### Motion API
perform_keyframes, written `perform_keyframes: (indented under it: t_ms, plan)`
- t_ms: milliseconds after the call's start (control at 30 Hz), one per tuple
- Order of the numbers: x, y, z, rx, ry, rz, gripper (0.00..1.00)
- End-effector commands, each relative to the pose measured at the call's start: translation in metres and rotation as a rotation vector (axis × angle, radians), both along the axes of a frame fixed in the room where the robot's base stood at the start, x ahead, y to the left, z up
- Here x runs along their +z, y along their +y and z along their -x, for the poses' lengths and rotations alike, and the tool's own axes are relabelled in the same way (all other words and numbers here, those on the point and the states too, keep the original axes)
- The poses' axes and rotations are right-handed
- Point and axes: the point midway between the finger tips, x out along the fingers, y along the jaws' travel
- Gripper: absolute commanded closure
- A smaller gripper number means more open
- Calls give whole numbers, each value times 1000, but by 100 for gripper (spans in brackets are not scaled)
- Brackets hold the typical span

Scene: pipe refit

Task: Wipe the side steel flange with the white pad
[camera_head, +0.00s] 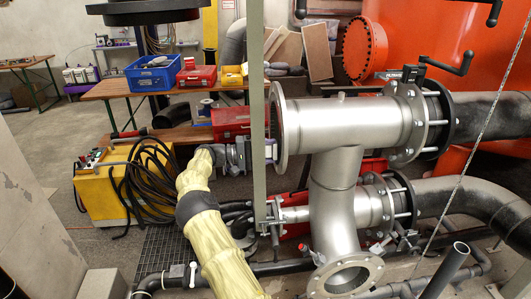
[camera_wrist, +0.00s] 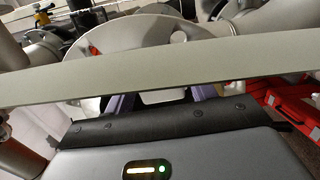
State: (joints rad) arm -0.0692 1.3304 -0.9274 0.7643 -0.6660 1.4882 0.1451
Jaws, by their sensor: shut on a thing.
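The side steel flange (camera_head: 280,126) is the ring on the left end of the upper steel pipe. In the wrist view the round grey flange (camera_wrist: 150,38) stands ahead of my gripper, partly covered by a post. My gripper (camera_head: 268,151) is at the flange's lower left, behind the post in the head view. In the wrist view my gripper (camera_wrist: 162,102) has its purple fingers shut on the white pad (camera_wrist: 166,97). The pad is mostly hidden by the post and the gripper body. I cannot tell whether it touches the flange.
A grey-green upright post (camera_head: 255,60) stands close in front of the gripper and crosses the wrist view. A lower steel pipe (camera_head: 296,214) with clamp parts lies below. A yellow machine (camera_head: 100,190) with black hoses stands left. A bench holds a blue crate (camera_head: 152,78) and red cases.

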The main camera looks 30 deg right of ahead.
Motion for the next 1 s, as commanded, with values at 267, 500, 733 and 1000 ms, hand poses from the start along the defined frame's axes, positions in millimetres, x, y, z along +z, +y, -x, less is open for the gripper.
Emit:
perform_keyframes:
  t_ms: [267, 500, 733, 1000]
  plan:
    - [0, -4, 2, 0, 0, 0, 63]
    - [0, -7, 4, 0, 0, 0, 63]
    - [-1, -3, 11, -1, -1, 1, 63]
    - [-1, 6, 29, 0, 0, 0, 63]
